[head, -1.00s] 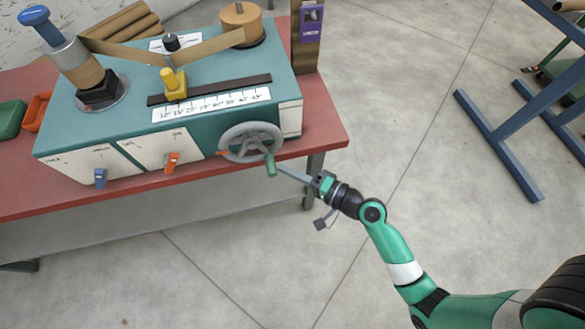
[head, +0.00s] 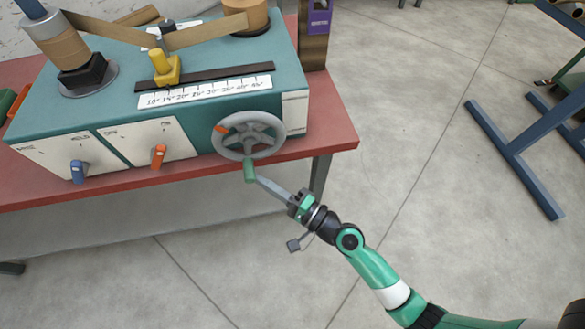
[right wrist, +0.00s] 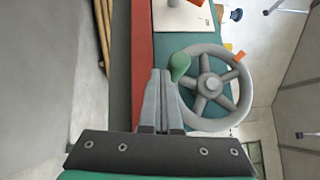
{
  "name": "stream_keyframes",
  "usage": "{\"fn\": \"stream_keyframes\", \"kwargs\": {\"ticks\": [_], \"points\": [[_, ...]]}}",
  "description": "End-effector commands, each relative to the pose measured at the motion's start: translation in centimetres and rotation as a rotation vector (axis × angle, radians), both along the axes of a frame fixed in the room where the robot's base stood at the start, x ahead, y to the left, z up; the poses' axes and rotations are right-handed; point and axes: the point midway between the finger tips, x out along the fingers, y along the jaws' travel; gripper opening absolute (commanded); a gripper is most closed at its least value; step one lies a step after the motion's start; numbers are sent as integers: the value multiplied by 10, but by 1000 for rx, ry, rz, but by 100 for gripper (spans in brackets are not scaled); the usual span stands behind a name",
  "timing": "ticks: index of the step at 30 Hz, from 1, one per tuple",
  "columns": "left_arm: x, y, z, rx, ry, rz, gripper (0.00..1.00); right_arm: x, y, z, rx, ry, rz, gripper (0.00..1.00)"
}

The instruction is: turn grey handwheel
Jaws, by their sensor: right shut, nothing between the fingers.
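The grey handwheel (head: 271,124) is on the front right of the teal machine. It has several spokes and an orange mark (head: 221,128) at its upper left. Its green handle (head: 250,171) is at the bottom of the rim. My right gripper (head: 258,179) is shut, with its fingertips close against the handle from the lower right. In the right wrist view the handwheel (right wrist: 238,107) is right of the shut fingers (right wrist: 160,74). The green handle (right wrist: 180,64) is just right of the fingertips, outside them; exact contact cannot be told. My left gripper is not in view.
The teal machine (head: 105,112) stands on a red table (head: 330,131). A blue switch (head: 77,171) and an orange switch (head: 158,156) are on its front, left of the handwheel. The floor in front is clear. A blue steel frame (head: 515,158) stands at the right.

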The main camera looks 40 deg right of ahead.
Motion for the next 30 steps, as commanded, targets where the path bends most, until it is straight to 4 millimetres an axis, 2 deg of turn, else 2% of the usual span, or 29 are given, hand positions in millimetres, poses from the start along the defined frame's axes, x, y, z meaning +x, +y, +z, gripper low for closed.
{"fn": "stream_keyframes", "kwargs": {"ticks": [11,30], "points": [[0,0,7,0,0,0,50,14,23,1,0,0,1,0],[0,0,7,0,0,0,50,15,24,1,0,0,0,0]]}}
